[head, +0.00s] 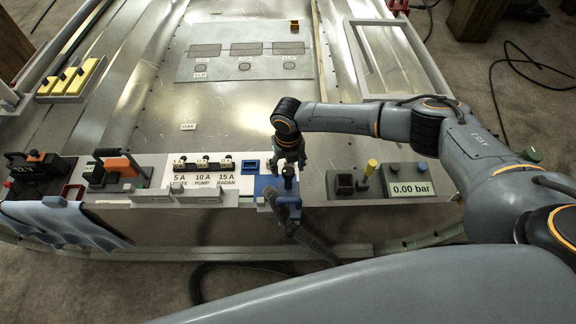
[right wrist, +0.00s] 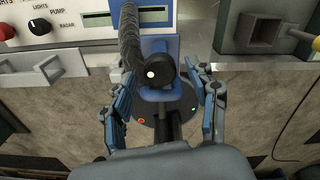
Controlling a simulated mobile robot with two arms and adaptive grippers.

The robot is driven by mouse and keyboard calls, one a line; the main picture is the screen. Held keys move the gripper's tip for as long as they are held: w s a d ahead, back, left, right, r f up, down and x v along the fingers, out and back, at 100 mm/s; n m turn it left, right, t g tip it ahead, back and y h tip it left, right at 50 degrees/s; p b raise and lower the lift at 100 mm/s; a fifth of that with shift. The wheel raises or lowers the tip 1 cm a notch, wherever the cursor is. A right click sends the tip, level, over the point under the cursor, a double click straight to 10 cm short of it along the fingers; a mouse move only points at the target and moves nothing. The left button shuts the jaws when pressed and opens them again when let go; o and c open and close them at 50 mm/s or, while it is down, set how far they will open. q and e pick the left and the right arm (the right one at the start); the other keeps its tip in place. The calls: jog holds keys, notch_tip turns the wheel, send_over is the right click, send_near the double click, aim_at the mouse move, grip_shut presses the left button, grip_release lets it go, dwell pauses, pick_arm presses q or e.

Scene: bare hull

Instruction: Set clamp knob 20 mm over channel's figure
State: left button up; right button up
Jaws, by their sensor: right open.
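A dark knob (head: 289,172) stands upright on a blue clamp block (head: 266,185) at the console's front edge in the head view. A dark round cap with a white dot (right wrist: 153,74) shows in the right wrist view, above a blue part (right wrist: 150,95); I cannot tell whether it is the knob. My right gripper (head: 290,163) is directly over the blue block. In the right wrist view its fingers (right wrist: 164,88) are open, one on each side of the blue part, apart from it. No readable channel figure shows on the block. My left gripper is not in view.
A ribbed dark hose (head: 315,243) leads from the block, close to the gripper. A 0.00 bar display (head: 410,188) and yellow-topped lever (head: 368,171) stand to the right. A switch panel (head: 205,180) stands to the left. The metal hull floor (head: 235,110) behind is mostly clear.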

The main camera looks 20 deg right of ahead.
jog(key=shift+f, duration=0.4)
jog(key=shift+c, duration=0.5)
jog(key=c, duration=1.1)
